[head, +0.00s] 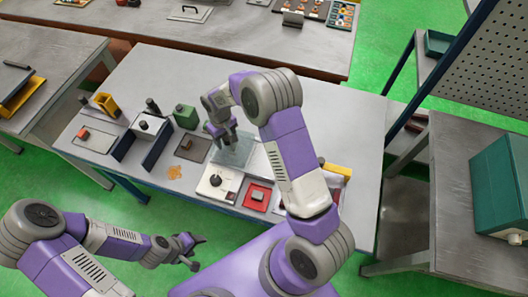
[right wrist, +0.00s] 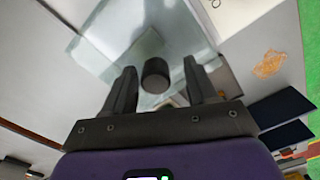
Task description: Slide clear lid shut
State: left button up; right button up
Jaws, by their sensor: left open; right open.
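The clear lid (head: 240,156) is a see-through bluish panel on the workbench, partly hidden by my right gripper (head: 223,138). In the right wrist view the clear lid (right wrist: 95,48) fills the upper middle, and a dark round knob (right wrist: 156,75) stands between the fingers of my right gripper (right wrist: 158,85). The fingers are open, with a visible gap on both sides of the knob. A white unit (head: 218,184) with a dark round spot lies just in front of the lid. My left gripper (head: 195,252) is open and empty, low in front of the bench.
On the workbench (head: 345,130) a red square block (head: 257,194) lies right of the white unit. A dark green box (head: 186,117), a yellow holder (head: 106,104) and a dark plate (head: 193,148) are to the left. The bench's right side is mostly bare.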

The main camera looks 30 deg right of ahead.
jog(key=shift+w+d+r+p, duration=0.1)
jog(key=shift+r+p, duration=0.65)
jog(key=shift+r, duration=0.65)
jog(key=shift+w+d+r+p, duration=0.1)
jog(key=shift+r+p, duration=0.6)
jog(key=shift+r, duration=0.7)
jog(key=shift+s+f, duration=0.1)
